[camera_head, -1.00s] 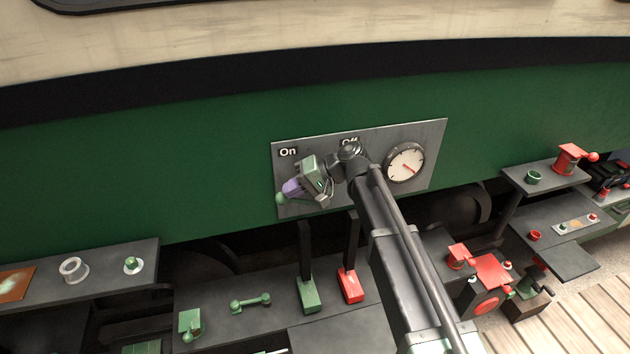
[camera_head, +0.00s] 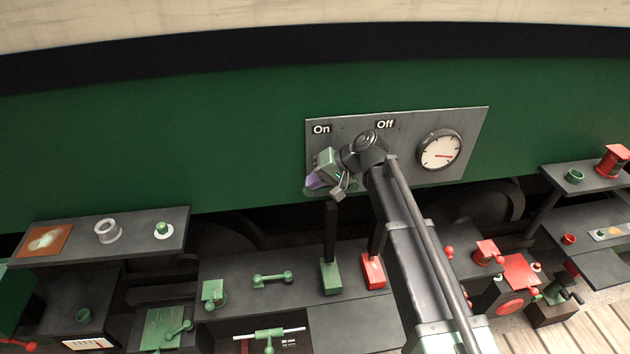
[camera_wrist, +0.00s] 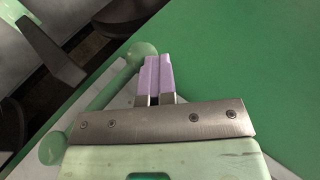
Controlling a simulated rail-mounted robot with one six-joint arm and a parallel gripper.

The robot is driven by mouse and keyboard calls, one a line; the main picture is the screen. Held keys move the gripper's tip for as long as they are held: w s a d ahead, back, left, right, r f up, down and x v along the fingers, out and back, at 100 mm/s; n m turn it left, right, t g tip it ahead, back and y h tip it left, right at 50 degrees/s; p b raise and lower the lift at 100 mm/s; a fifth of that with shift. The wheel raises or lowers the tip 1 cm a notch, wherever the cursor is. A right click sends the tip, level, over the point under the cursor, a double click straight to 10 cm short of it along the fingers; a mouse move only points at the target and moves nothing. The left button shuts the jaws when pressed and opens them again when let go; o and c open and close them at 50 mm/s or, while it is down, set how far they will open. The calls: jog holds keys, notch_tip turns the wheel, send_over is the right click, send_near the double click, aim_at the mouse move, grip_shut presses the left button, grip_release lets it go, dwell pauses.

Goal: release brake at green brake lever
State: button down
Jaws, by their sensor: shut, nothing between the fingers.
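The green brake lever is a pale green rod with a ball at each end (camera_wrist: 140,52) in the wrist view. It lies slantwise in front of the grey panel (camera_head: 400,124), and its lower left ball (camera_wrist: 52,148) is clear of my gripper. My gripper (camera_wrist: 155,62) has its purple fingers together and empty, with the tips close beside the upper ball. I cannot tell if they touch it. In the head view my gripper (camera_head: 313,182) is at the panel's lower left, below the "On" label (camera_head: 321,129), and hides most of the lever.
A round gauge (camera_head: 440,150) sits on the panel's right, and the "Off" label (camera_head: 385,124) is left of it. Below stand a green lever base (camera_head: 331,275) and a red one (camera_head: 373,272) with dark upright handles. Benches with parts lie on both sides.

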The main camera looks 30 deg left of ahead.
jog(key=shift+s+d, duration=0.1)
dwell(0.3)
jog(key=p+v, duration=0.7)
jog(key=v, duration=0.3)
jog(key=shift+d+r, duration=0.25)
jog(key=shift+r, duration=0.05)
jog(key=shift+w, duration=0.2)
jog(key=s+d+f+m+t+h+b, duration=0.1)
jog(key=d+f+b, duration=0.4)
jog(key=d, duration=1.1)
jog(key=s+d+f+m+t+h+b, duration=0.2)
jog(key=s+d+f+m+h+b, duration=0.2)
jog(key=d+f, duration=0.6)
jog(key=s+d+f+m+t+h+b, duration=0.1)
jog(key=d+f+b, duration=0.7)
jog(key=d, duration=1.3)
jog(key=s+m+h, duration=0.1)
jog(key=s+h, duration=0.1)
jog(key=s, duration=0.1)
jog(key=shift+d+m+t+h, duration=0.3)
jog(key=shift+d+m+t, duration=0.1)
